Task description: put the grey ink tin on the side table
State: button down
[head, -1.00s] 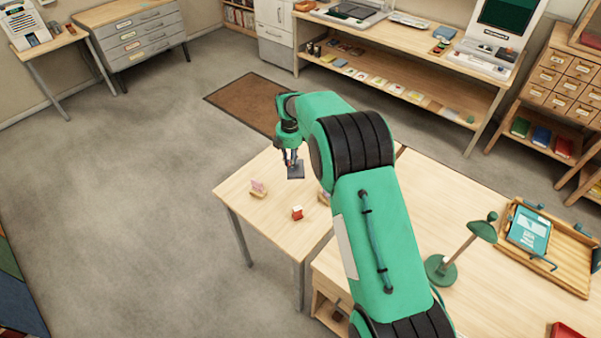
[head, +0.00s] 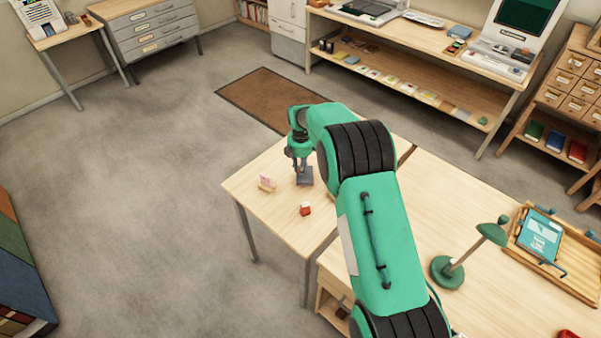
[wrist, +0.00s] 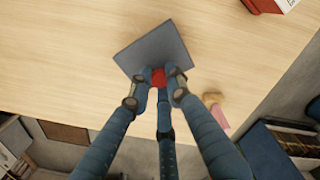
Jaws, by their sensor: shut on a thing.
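My gripper (head: 301,163) is shut on a flat, square, dark grey tin (head: 305,177), which has a red part at its middle. In the wrist view the fingertips (wrist: 158,79) close around that red part, and the grey square (wrist: 155,47) spreads out beyond them. The tin is over the small pale wooden table (head: 280,210), near its far edge. It is very low; I cannot tell whether it touches the top.
A pink item on a wooden stand (head: 266,182) is left of the tin, and a small red-and-white box (head: 305,209) is nearer me. The table top between them is clear. A desk with a green lamp (head: 447,270) adjoins at right.

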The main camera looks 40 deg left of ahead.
jog(key=shift+f, duration=1.05)
jog(key=shift+f, duration=0.15)
jog(key=c, duration=1.6)
grip_release()
jog(key=shift+c, duration=0.2)
notch_tip(320, 180, up, 12)
jog(key=shift+s+d, duration=0.15)
jog(key=shift+d, duration=0.05)
